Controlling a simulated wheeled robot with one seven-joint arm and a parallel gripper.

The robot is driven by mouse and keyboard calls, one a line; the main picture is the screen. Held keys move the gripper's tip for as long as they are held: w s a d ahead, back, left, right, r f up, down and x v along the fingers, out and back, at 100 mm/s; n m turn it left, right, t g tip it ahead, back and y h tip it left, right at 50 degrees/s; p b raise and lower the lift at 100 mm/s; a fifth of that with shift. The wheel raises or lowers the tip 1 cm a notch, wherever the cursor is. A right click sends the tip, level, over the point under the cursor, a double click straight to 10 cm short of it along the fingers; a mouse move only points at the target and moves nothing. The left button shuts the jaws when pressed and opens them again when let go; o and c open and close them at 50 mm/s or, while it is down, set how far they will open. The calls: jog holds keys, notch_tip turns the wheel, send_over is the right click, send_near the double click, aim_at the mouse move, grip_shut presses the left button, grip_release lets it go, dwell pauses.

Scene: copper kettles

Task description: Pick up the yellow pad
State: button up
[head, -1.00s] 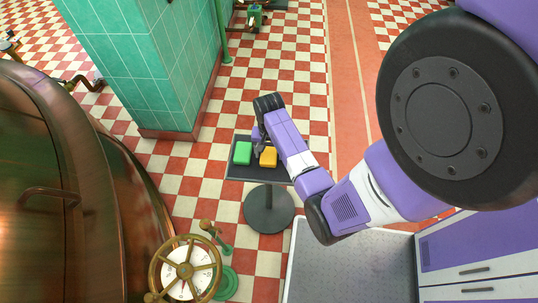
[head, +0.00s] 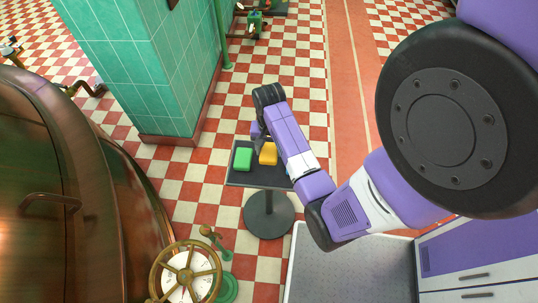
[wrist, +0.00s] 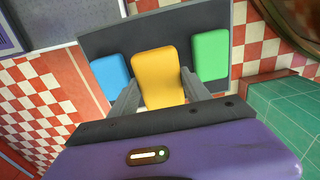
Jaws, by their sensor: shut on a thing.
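The yellow pad (head: 268,153) is between the two fingers of my gripper (wrist: 160,92), which is shut on it. In the wrist view the yellow pad (wrist: 160,70) sits in the middle and looks raised a little above the dark tray top (head: 262,179). The green pad (head: 242,158) lies on the tray top to its left in the head view, and to its right in the wrist view (wrist: 211,54).
The tray top stands on a post with a round dark base (head: 269,214). A green tiled pillar (head: 150,70) rises behind it. A copper kettle (head: 70,200) and a brass handwheel (head: 185,275) are at the left. Checkered floor lies around.

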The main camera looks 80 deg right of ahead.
aim_at(269, 150)
notch_tip(269, 150, up, 14)
jog(key=p, duration=0.4)
jog(key=shift+p, duration=0.35)
